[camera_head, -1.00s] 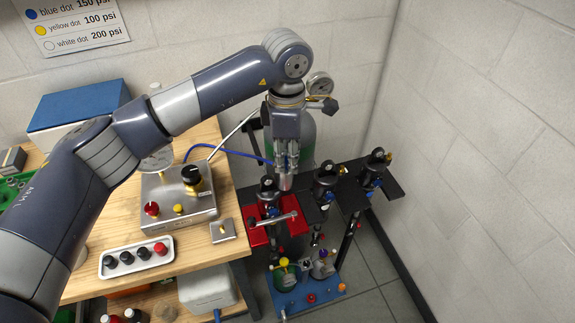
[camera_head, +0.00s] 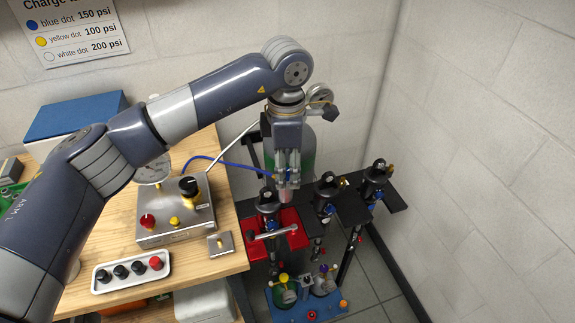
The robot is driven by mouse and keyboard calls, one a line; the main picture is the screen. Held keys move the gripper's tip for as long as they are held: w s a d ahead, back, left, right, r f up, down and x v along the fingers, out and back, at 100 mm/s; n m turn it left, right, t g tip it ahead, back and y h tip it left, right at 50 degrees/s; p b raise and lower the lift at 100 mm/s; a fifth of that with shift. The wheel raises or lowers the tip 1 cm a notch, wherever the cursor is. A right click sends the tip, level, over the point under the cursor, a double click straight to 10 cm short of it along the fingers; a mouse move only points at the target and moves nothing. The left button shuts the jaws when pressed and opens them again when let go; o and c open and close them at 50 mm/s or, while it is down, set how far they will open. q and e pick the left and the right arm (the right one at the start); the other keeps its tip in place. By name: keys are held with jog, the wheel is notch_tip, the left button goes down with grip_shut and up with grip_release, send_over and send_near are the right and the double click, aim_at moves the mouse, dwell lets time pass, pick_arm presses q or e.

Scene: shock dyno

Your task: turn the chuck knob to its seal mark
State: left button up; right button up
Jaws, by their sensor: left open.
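My left gripper (camera_head: 286,190) comes in from the left on its arm and points down. Its jaws are open, just above and right of the dark top of a shock (camera_head: 267,201) at the red vise (camera_head: 289,220). A blue hose (camera_head: 225,163) runs from the gauge box to a spot beside my gripper. A small pale reddish piece shows at the fingertips. I cannot make out the chuck knob or its seal mark there; the fingers cover this spot. My right gripper is not in view.
The gauge box (camera_head: 177,228) with black, red and yellow knobs stands on the wooden bench (camera_head: 220,259). A tray (camera_head: 108,284) of knobs lies in front. Two more shocks stand on the black rack (camera_head: 391,198) to the right. A gas cylinder (camera_head: 308,150) stands behind my gripper.

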aim_at(287, 173)
pick_arm(q)
notch_tip(287, 173, up, 12)
jog(key=shift+s, duration=0.25)
dwell(0.6)
